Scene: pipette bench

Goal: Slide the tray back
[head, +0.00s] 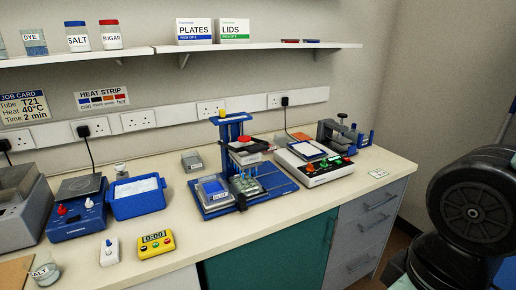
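A blue bench device (231,130) with an upright column and a red-topped head stands mid-bench. Under its head, a clear, greenish plate (245,184) sits on the device's low blue base, which has rail-like strips (278,182) to the right. Black rounded links of my arm fill the right edge. My gripper's fingertips are not in view.
A blue tub (137,207), a blue hot plate (79,222), a yellow timer (155,244) and a white switch box (109,253) stand left. A white control box (313,173) is close right of the device. The bench's front right is mostly clear.

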